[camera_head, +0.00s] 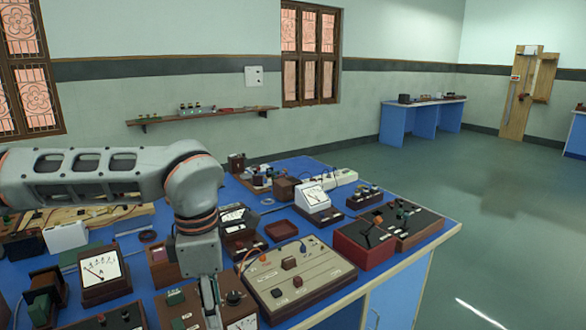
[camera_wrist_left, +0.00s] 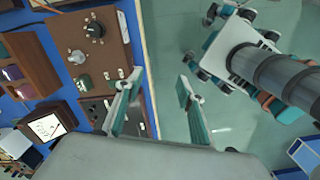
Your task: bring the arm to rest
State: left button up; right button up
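My left arm (camera_head: 90,178) comes in from the left in the head view and bends down at the wrist over the near side of the blue-topped bench (camera_head: 435,232). My left gripper (camera_head: 210,305) points down there, partly cut off by the lower edge. The gripper is open and empty. The left finger overlaps the bench edge in that view. My right gripper is in neither view.
Instruments crowd the bench: a beige panel box (camera_head: 300,272), a dark red box with levers (camera_head: 365,240), a white-faced meter (camera_head: 313,198) and a meter at left (camera_head: 102,272). Open floor (camera_head: 480,205) lies to the right. Another blue bench (camera_head: 425,116) stands far back.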

pick_arm(q)
jog(key=s+d+f+g+h, duration=0.25)
jog(key=s+d, duration=0.35)
jog(key=d, duration=0.3)
jog(key=s+d+f+g+h, duration=0.2)
jog(key=s+d+g+h, duration=0.15)
jog(key=s+d, duration=0.35)
jog(key=s+d+r+n+g+h, duration=0.1)
jog(key=d+r+n+h, duration=0.5)
jog(key=d+r+h, duration=0.5)
jog(key=w+a+n+t+h, duration=0.3)
jog(key=w+n+t+h, duration=0.3)
jog(key=w+n+t, duration=0.5)
jog(key=w+a+f+n+t+y, duration=0.3)
jog(key=a+f+n+t+y, duration=0.3)
jog(key=n, duration=0.3)
jog(key=w+a+f+n+t+y, duration=0.2)
jog(key=a+f+n+t+y, duration=0.3)
jog(key=f+n, duration=0.4)
jog(key=s+a+f+n+y, duration=0.2)
jog(key=a+f+n+y, duration=0.45)
jog(key=f, duration=0.75)
jog(key=s+a+f+n+g+y, duration=0.3)
jog(key=s+a+f, duration=0.9)
jog(key=f, duration=0.4)
jog(key=shift+s+a+n+g, duration=0.2)
jog(key=shift+s+n+g, duration=0.35)
jog(key=shift+n, duration=0.4)
